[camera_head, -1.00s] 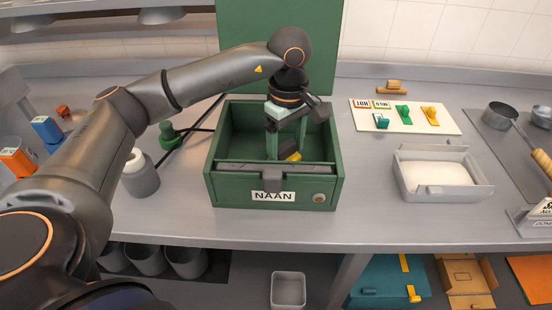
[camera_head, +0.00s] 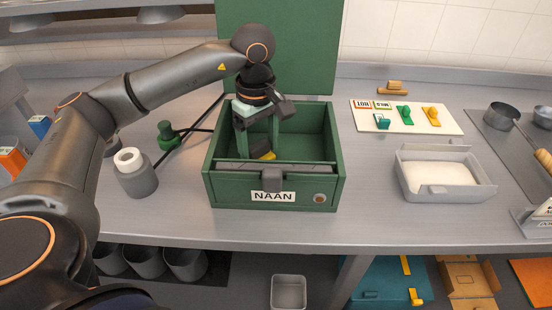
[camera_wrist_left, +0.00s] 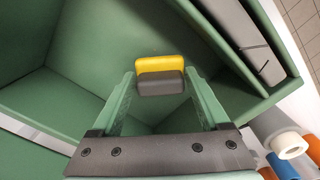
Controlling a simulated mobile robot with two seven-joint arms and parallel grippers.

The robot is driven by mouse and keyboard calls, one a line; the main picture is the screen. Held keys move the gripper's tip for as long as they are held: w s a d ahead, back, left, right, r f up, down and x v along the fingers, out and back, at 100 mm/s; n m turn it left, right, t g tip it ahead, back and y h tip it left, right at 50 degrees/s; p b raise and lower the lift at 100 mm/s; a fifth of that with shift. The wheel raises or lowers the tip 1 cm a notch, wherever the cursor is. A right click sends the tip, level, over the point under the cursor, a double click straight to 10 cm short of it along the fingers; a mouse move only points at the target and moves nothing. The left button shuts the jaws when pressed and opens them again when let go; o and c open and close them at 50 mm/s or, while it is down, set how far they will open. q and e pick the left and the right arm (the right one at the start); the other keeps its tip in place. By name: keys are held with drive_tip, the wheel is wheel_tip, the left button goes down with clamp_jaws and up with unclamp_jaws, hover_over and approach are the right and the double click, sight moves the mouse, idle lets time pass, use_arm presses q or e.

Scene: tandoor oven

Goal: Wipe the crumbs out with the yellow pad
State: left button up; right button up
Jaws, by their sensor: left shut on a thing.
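The yellow pad (camera_head: 264,155) is inside the green NAAN box (camera_head: 225,190), low near its front left. My left gripper (camera_head: 258,150) reaches down into the open box and is shut on the pad. In the left wrist view the pad shows as a yellow part (camera_wrist_left: 160,64) with a dark grey part below it, between the green fingers (camera_wrist_left: 160,88). The front wall hides the floor under the pad, so I cannot tell if it touches. I see no crumbs on the visible inside surfaces. My right gripper is not in view.
The raised green lid (camera_head: 280,45) stands behind the box. A grey jar (camera_head: 138,180) and a green knob (camera_head: 167,132) are to its left. A tray with white contents (camera_head: 440,175) and a white board with tags (camera_head: 400,118) are to its right.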

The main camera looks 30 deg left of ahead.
use_arm(q)
drive_tip(key=shift+f, duration=0.2)
drive_tip(key=shift+f+b, duration=0.5)
drive_tip(key=shift+b, duration=0.05)
drive_tip(key=shift+r, duration=0.1)
drive_tip(key=shift+s+a+r, duration=0.1)
drive_tip(key=shift+s+a, duration=0.25)
drive_tip(key=shift+a, duration=0.2)
drive_tip(key=shift+s+a, duration=0.3)
drive_tip(key=shift+a, duration=0.25)
drive_tip(key=shift+b, duration=0.3)
